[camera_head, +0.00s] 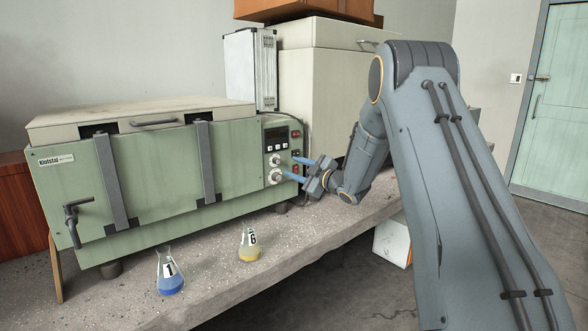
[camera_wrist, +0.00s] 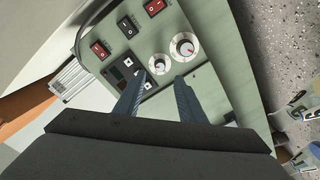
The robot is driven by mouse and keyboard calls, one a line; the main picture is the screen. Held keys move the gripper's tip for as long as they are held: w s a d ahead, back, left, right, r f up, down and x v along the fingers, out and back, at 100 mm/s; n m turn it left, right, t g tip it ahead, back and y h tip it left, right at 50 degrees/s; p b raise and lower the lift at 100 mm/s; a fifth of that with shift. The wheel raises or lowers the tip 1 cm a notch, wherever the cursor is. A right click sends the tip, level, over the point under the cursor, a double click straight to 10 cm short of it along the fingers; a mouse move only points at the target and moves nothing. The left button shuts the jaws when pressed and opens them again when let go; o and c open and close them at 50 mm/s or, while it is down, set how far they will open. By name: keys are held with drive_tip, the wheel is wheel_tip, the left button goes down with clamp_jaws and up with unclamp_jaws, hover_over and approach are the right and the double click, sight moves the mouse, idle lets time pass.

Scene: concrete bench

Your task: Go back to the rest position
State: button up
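My gripper (camera_head: 291,168) is in front of the right end of the green Kinfstar-type bath unit (camera_head: 130,180), beside its control panel. Its two blue fingers (camera_wrist: 160,84) are apart, with nothing seen between them. In the wrist view the small knob (camera_wrist: 160,64) lies just beyond the fingertips, and the large knob (camera_wrist: 184,47) is up and to the right. The head view also shows an upper knob (camera_head: 274,160) and a lower knob (camera_head: 275,177). I cannot tell whether a fingertip touches the panel.
A flask of blue liquid marked 1 (camera_head: 170,275) and a flask of yellow liquid marked 6 (camera_head: 249,245) stand on the concrete bench (camera_head: 215,292) in front of the unit. A silver case (camera_head: 250,68) and a large beige box (camera_head: 325,80) stand behind.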

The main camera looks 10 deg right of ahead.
drive_tip(key=s+a+f+m+g+h+p, duration=0.1)
drive_tip(key=s+m+g, duration=0.4)
drive_tip(key=s, duration=1.2)
drive_tip(key=s+a+f+m+g+h+p, duration=0.1)
drive_tip(key=s+f+m+g+h, duration=0.3)
drive_tip(key=s, duration=1.4)
drive_tip(key=s+a+f+m+g+h+p, duration=0.1)
drive_tip(key=s+a+f+m+g+h, duration=0.1)
drive_tip(key=s, duration=1.6)
wheel_tip(320, 180, down, 2)
drive_tip(key=m+g+h, duration=0.1)
drive_tip(key=m+g, duration=0.2)
drive_tip(key=g, duration=0.1)
drive_tip(key=shift+s+a+m+g, duration=0.2)
drive_tip(key=shift+a+m+g, duration=0.1)
drive_tip(key=shift+m, duration=0.1)
drive_tip(key=shift+f, duration=0.1)
